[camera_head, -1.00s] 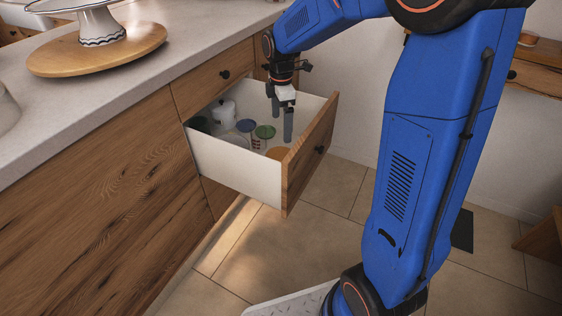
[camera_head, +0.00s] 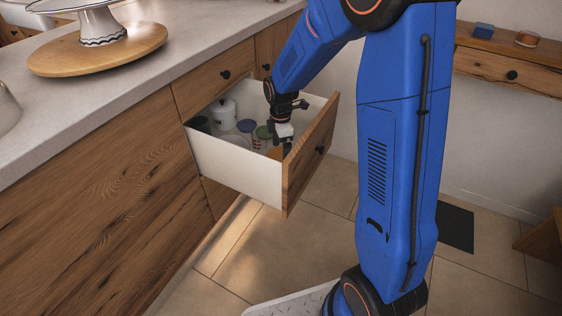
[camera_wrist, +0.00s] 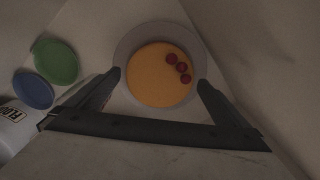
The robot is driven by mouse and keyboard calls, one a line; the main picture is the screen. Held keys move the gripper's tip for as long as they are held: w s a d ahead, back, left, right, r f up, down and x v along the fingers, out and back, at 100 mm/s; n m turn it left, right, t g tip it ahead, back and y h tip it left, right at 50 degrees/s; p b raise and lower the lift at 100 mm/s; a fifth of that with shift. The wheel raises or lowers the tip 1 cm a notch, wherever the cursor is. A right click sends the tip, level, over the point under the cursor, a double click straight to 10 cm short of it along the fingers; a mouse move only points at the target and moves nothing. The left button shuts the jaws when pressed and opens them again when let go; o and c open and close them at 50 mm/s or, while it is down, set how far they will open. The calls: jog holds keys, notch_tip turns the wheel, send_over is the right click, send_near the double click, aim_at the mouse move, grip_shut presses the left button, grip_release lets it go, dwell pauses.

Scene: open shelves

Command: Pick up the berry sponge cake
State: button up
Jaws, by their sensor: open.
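The berry sponge cake (camera_wrist: 158,85) is a round yellow-orange cake with several red berries on its upper right. It sits on a grey round dish or base (camera_wrist: 127,52) in the open drawer (camera_head: 233,170). In the head view only a sliver of the cake (camera_head: 274,153) shows beside my gripper. My gripper (camera_wrist: 160,83) is open and empty, with one fingertip on the left and one on the right of the cake in the wrist view. In the head view my gripper (camera_head: 286,146) reaches down into the drawer near its front panel. I cannot tell whether the fingers touch the cake.
Jars with a green lid (camera_wrist: 56,62) and a blue lid (camera_wrist: 33,90) stand left of the cake. A white container labelled flour (camera_wrist: 16,127) is near them. A white lidded pot (camera_head: 222,112) is farther back. The drawer front (camera_head: 308,155) closely bounds the space.

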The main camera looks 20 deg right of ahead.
jog(key=shift+f, duration=0.85)
jog(key=c, duration=1.4)
jog(key=shift+r, duration=0.1)
